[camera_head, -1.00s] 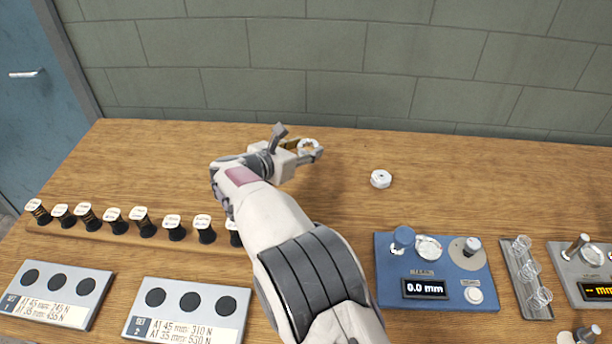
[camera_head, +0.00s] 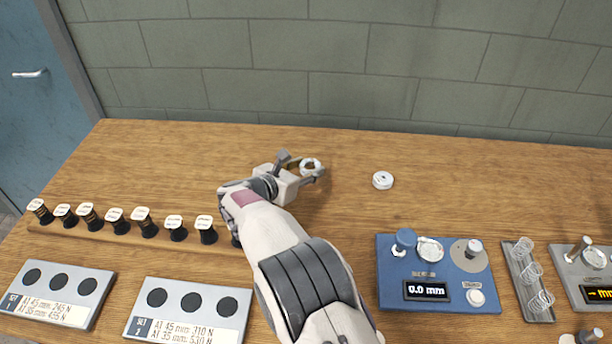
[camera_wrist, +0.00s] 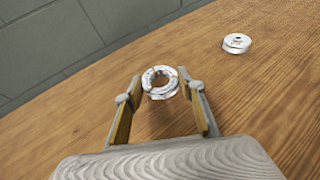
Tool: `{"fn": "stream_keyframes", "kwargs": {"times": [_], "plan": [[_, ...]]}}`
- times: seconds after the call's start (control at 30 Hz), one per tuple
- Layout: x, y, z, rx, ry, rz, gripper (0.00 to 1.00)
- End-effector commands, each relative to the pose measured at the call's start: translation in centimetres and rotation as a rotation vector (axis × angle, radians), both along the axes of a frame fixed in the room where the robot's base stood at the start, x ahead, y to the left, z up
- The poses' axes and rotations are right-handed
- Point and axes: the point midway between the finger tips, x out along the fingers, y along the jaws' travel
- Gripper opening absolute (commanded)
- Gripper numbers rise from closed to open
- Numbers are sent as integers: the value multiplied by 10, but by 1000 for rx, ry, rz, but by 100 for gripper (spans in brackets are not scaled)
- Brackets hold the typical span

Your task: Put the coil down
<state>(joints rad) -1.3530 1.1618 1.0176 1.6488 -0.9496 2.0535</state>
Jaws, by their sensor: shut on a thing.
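The coil (camera_head: 311,164) is a small pale, shiny ring at the back middle of the wooden bench. It also shows in the wrist view (camera_wrist: 160,80), between the fingertips. My gripper (camera_head: 303,165) is shut on it, with one finger on each side of the ring in the wrist view (camera_wrist: 160,88). The coil is close above the wood or on it; I cannot tell whether it touches.
A white round disc (camera_head: 382,180) lies to the right, also in the wrist view (camera_wrist: 237,43). Several labelled spools (camera_head: 142,222) stand in a rack at left. A blue device (camera_head: 437,270) reads 0.0 mm. A tray (camera_head: 528,285) holds springs. Bare wood surrounds the coil.

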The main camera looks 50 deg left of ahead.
Motion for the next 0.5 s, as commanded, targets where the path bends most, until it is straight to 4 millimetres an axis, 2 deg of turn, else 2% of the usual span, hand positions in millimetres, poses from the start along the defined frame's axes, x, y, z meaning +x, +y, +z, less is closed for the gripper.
{"fn": "stream_keyframes", "kwargs": {"times": [0.23,0.5], "plan": [[0,0,-24,0,-1,1,12],[0,0,-27,1,-1,1,12]]}}
